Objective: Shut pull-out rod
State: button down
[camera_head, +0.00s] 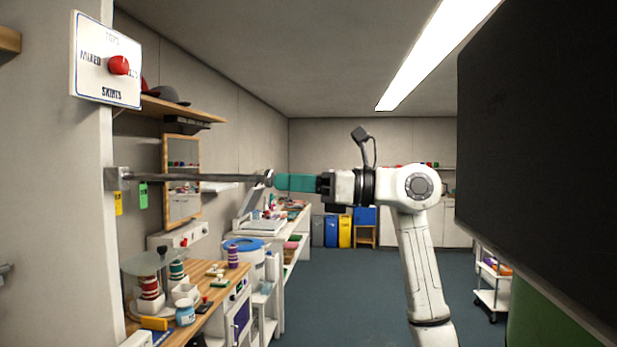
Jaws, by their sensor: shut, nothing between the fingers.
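The pull-out rod (205,177) is a long grey metal rod. It runs level from a bracket (118,178) on the near wall at the left out to a round end knob (268,178) near the middle, so it stands extended. A yellow tag and a green tag (143,195) hang by its wall end. My gripper (282,181), with teal fingers, points left at the knob. The fingers are shut and empty, with their tips at or very close to the knob; I cannot tell whether they touch.
A wooden workbench (215,294) with spools and jars stands below the rod. A sign with a red knob (119,65) is on the wall above. A large dark panel (540,150) fills the right side. Blue floor (345,290) lies open in the middle.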

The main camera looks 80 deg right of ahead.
aim_at(153, 179)
jog(key=shift+w, duration=0.15)
jog(key=w, duration=0.8)
jog(key=w+a, duration=0.1)
jog(key=w, duration=0.8)
jog(key=w+a, duration=0.1)
jog(key=w, duration=0.7)
jog(key=shift+w, duration=0.4)
jog(key=shift+w+r, duration=0.1)
jog(key=shift+w, duration=0.2)
jog(key=shift+a, duration=0.1)
